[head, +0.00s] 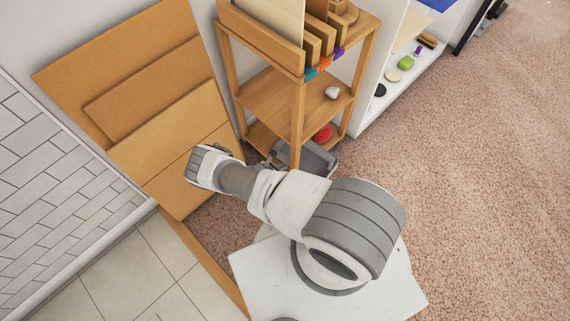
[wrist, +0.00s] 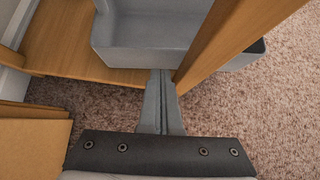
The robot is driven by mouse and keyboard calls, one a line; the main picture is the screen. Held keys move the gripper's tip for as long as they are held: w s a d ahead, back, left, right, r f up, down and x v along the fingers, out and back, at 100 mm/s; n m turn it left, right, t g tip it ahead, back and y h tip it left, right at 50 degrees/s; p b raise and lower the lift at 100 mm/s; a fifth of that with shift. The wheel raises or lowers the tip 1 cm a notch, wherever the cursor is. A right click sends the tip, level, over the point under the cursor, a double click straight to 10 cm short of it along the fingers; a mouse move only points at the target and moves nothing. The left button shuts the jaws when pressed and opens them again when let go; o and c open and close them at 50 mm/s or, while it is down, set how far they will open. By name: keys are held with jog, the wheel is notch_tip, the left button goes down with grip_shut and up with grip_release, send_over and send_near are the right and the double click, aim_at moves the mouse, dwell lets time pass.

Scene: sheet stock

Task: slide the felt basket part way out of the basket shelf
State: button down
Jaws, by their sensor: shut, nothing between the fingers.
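The grey felt basket (wrist: 150,32) sits at the bottom level of the wooden basket shelf (wrist: 75,55), and its right end sticks out past a shelf post over the carpet. In the head view the basket (head: 318,160) shows low at the foot of the shelf (head: 270,97), partly hidden by the front post and my arm. My gripper (wrist: 160,74) is shut and empty, its fingertips at the basket's near lower edge, beside the post. I cannot tell whether they touch it. In the head view my arm largely hides the gripper.
Brown boards (head: 155,115) lean on the wall left of the shelf. A red round object (head: 323,132) is low in the shelf, and a white item (head: 332,92) lies on the middle level. A white low unit (head: 400,85) stands behind. Open carpet (head: 480,180) lies to the right.

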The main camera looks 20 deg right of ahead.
jog(key=p+v, duration=0.4)
jog(key=v, duration=0.7)
jog(key=shift+a+f+p, duration=0.3)
jog(key=shift+a+f, duration=0.05)
jog(key=shift+s, duration=0.15)
